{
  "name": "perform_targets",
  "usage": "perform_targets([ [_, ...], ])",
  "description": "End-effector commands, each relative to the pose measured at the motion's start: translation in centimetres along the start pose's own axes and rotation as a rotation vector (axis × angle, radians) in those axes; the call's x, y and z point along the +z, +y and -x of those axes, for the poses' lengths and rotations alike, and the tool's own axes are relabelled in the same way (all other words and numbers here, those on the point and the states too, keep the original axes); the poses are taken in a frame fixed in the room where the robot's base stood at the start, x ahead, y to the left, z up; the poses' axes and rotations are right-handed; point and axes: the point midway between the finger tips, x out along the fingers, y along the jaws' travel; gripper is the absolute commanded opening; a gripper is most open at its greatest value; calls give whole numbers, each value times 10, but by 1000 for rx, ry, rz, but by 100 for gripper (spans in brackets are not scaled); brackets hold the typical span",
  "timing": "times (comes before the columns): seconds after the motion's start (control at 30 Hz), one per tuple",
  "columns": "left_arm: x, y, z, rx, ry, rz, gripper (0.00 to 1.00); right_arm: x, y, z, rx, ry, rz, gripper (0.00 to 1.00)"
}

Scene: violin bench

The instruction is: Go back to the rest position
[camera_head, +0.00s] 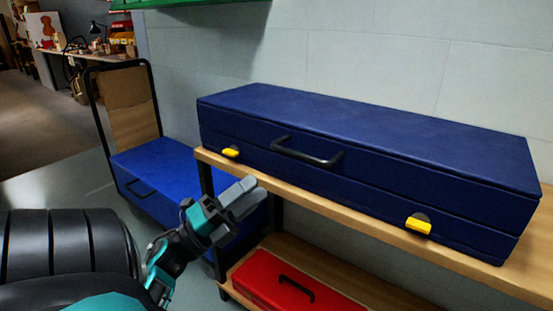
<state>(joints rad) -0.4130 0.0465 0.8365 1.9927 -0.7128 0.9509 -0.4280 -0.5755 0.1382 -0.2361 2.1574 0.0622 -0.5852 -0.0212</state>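My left gripper (243,197) is in front of the wooden bench, below and apart from the blue case on it. Its two grey fingers lie close together with nothing visible held, but the angle does not show clearly whether they touch. My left arm comes in from the lower left. My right gripper is out of view. The blue violin case (350,128) lies closed on the bench top, with a black handle (306,153) and yellow latches (418,224) on its front.
The bench top (345,212) has a lower shelf (330,265) carrying a red case (290,285). Another blue case (160,175) lies on a black-framed cart (96,115) at the left. A cluttered table (85,50) stands far back left. Grey floor (60,175) is open at the left.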

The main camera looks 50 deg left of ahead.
Motion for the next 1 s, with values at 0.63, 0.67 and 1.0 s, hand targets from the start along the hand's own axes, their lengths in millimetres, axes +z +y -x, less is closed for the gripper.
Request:
perform_targets([
  [0.63, -39, 58, -39, 86, -269, 601, 40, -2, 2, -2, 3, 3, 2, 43],
  [0.67, -48, 69, -41, 116, -302, 682, 40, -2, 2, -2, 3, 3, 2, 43],
  [1.0, -230, 163, -3, 698, -617, 1462, 40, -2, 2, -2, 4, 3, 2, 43],
])
